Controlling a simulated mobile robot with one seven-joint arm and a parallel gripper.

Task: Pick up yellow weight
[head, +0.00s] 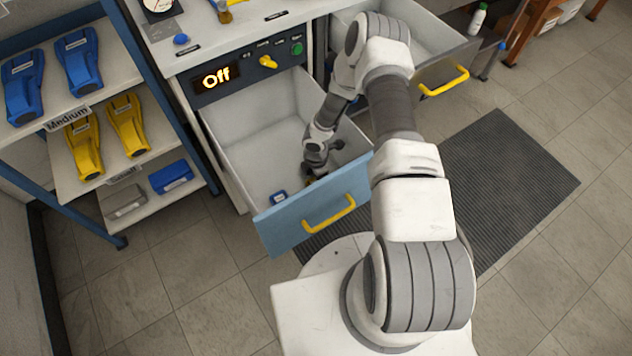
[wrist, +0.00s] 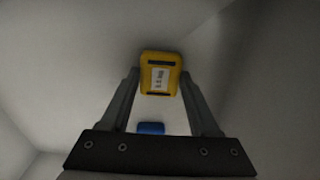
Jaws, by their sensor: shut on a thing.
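The yellow weight (wrist: 160,74) is a small block with a white label. In the wrist view it sits between the two fingertips of my gripper (wrist: 160,82), which is shut on it. In the head view my gripper (head: 312,176) reaches down into the open blue-fronted drawer (head: 290,215), near its right side. There the weight is mostly hidden by the gripper, with only a bit of yellow showing. I cannot tell whether the weight touches the drawer floor.
A small blue block (head: 278,197) lies in the same drawer near its front; it also shows in the wrist view (wrist: 151,128). A second drawer (head: 440,40) stands open at right. A shelf (head: 100,180) with blue and yellow items is at left. The drawer's walls surround my gripper.

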